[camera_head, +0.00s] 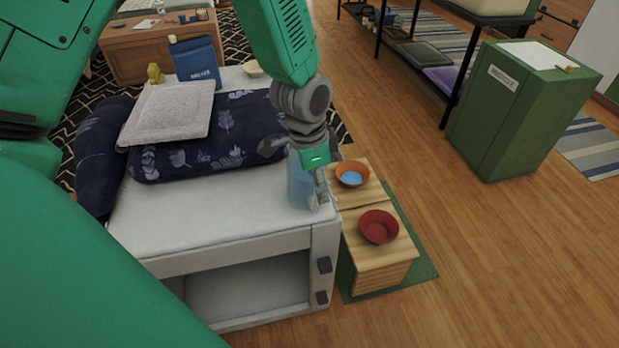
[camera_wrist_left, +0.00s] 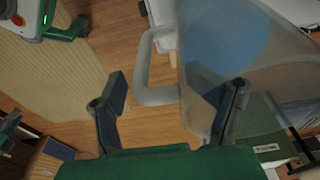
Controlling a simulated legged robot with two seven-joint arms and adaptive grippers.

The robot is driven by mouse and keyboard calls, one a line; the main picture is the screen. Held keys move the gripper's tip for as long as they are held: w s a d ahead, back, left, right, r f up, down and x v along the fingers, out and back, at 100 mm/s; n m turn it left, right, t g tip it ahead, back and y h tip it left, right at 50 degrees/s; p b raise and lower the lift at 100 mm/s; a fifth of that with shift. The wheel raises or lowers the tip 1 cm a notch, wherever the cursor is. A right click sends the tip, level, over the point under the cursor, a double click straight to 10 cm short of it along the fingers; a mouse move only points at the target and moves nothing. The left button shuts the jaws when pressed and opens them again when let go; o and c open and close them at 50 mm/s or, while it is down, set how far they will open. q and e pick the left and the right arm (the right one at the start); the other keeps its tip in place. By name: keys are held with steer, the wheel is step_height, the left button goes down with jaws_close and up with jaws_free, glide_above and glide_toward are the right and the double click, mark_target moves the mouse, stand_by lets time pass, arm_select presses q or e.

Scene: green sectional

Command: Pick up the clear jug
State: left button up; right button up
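The clear jug (camera_head: 299,183), bluish and see-through, is at the right end of the white bench top (camera_head: 220,215) in the head view. My left gripper (camera_head: 318,188) is at its right side and covers part of it. In the left wrist view the jug (camera_wrist_left: 205,50) fills the upper right, with its handle (camera_wrist_left: 143,70) toward the left. My left gripper (camera_wrist_left: 172,98) is open there, its fingers apart, with the handle between them. The right finger overlaps the jug's wall; I cannot tell whether it touches.
An orange bowl (camera_head: 352,174) and a red bowl (camera_head: 379,227) stand on wooden boxes just right of the bench. A dark blue cushion (camera_head: 235,125) and a pale cushion (camera_head: 170,112) lie behind the jug. A green cabinet (camera_head: 510,115) stands at right, with open floor before it.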

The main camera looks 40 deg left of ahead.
arm_select(q)
steer(key=shift+d, duration=0.3)
steer(key=c, duration=1)
steer(key=shift+a, duration=0.15)
jaws_close()
steer(key=shift+s+a+f, duration=0.1)
steer(key=shift+a+f, duration=0.05)
steer(key=shift+a, duration=0.35)
steer(key=shift+s+a+f, duration=0.1)
steer(key=shift+a+f, duration=0.05)
steer(key=shift+a, duration=0.3)
steer(key=shift+d, duration=0.1)
